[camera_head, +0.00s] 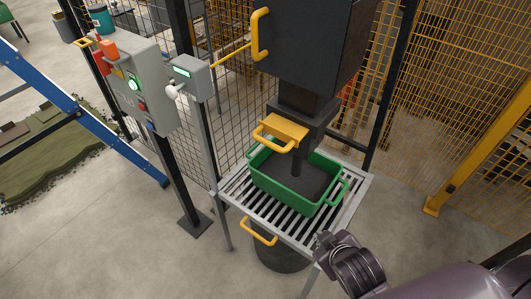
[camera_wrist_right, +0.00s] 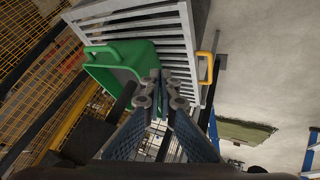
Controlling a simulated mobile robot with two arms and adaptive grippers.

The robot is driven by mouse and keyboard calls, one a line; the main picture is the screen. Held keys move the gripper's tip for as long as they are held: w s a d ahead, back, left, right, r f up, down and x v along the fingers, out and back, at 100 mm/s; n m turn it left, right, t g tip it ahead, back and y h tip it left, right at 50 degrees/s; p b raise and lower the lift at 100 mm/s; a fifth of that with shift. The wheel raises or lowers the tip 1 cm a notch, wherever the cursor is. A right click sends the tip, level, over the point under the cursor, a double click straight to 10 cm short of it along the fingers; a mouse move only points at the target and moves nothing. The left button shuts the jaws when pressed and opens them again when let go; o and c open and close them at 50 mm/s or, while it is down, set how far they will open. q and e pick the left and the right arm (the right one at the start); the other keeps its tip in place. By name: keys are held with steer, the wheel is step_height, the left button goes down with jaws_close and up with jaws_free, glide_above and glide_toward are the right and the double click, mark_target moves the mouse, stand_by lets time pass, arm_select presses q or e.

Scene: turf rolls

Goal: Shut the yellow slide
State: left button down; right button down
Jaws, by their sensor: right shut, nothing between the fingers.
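The yellow slide (camera_head: 286,130) is a flat plate with a looped handle. It sticks out from the dark spout (camera_head: 305,105) under the hopper, above the green crate (camera_head: 325,206). Dark material lies in the crate, and a narrow dark column runs down to it from under the spout. My right gripper (camera_head: 324,243) is at the lower right, in front of the grating and apart from the slide. In the wrist view its fingertips (camera_wrist_right: 165,88) are together and empty, with the green crate (camera_wrist_right: 105,70) beyond. I cannot make out the slide there. My left gripper is not in view.
The crate stands on a slatted metal grating (camera_head: 235,190) with a yellow handle (camera_head: 258,232) at its front. A grey control box (camera_head: 135,85) and a smaller box (camera_head: 191,77) stand left. Mesh fencing (camera_head: 450,90) is behind. Floor at front left is clear.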

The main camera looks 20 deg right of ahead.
steer(key=w+d+r+n+t, duration=0.1)
steer(key=w+r+n+t, duration=0.65)
steer(key=r, duration=0.35)
steer(key=a+r+n+t+y, duration=0.2)
steer(key=a+r+n+y, duration=0.4)
steer(key=a+n+y, duration=0.45)
steer(key=w+n+h+p, duration=0.1)
steer(key=w+p, duration=0.4)
steer(key=w, duration=0.5)
steer(key=shift+w+a+r+n+p, duration=0.35)
steer(key=shift+a+r+n, duration=0.1)
steer(key=shift+n, duration=0.25)
steer(key=shift+h, duration=0.25)
